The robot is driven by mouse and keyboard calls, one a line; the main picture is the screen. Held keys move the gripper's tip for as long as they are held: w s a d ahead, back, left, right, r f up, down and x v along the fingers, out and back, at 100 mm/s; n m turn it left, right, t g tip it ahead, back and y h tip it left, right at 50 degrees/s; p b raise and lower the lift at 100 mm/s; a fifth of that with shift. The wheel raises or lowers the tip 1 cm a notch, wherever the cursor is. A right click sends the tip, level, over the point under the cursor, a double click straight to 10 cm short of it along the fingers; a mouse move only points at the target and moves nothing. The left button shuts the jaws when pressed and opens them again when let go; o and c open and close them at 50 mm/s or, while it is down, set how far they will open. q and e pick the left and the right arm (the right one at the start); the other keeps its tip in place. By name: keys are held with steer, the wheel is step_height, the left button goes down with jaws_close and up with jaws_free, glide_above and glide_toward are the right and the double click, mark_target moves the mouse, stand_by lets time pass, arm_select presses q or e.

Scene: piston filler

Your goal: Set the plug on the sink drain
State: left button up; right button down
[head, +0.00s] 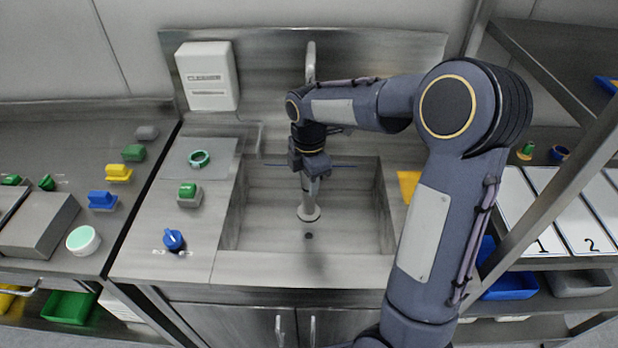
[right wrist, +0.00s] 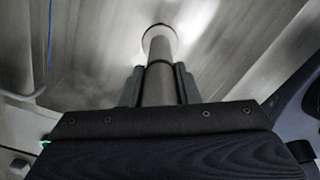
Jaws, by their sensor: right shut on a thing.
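The plug (head: 310,197) is a grey upright tube with a wide pale round foot. My right gripper (head: 311,170) is shut on its upper part and holds it inside the sink basin (head: 265,205). The plug also shows in the right wrist view (right wrist: 160,85), between the two fingers of my right gripper (right wrist: 159,88), with its pale foot at the far end. The dark round drain (head: 308,236) shows on the basin floor, just below the foot in the head view, uncovered. The gap between foot and floor is hard to judge. My left gripper is out of view.
A tap (head: 311,62) stands behind the basin. On the left counter are a green ring (head: 199,158), a green-topped block (head: 188,195) and a blue knob (head: 174,240). A yellow sheet (head: 408,184) lies right of the basin, partly behind my right arm.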

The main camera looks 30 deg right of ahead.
mark_target(309, 209)
steer(key=shift+f+b, duration=3.2)
steer(key=shift+f, duration=1.9)
steer(key=shift+f, duration=0.15)
steer(key=c, duration=1)
jaws_free()
steer(key=shift+c, duration=0.2)
steer(key=shift+o, duration=0.4)
steer(key=o, duration=0.3)
steer(key=shift+o, duration=0.2)
